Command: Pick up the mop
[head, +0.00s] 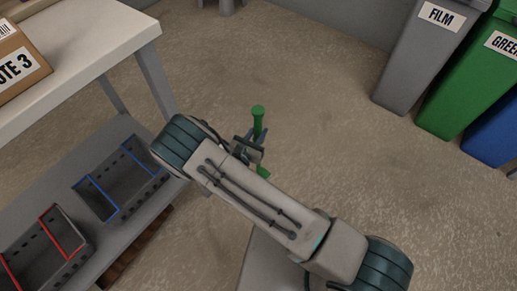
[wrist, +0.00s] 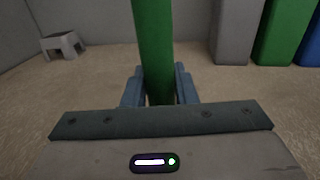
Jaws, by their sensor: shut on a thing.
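The mop shows as a green handle (head: 258,118) in the head view, roughly upright, with its top end free above my gripper (head: 254,144). In the wrist view the green handle (wrist: 154,50) runs up from between the two blue-grey fingers of my gripper (wrist: 160,88). The fingers are shut on the handle, one on each side. My forearm hides most of the lower part of the mop in the head view, and the mop's head is not visible.
A white table (head: 120,32) with a cardboard box (head: 22,62) stands at the left. Below it, a grey shelf (head: 125,232) holds crates with blue and red bars. Grey (head: 412,62), green and blue bins stand at the right. A grey stool (wrist: 62,44) stands far back. The middle floor is clear.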

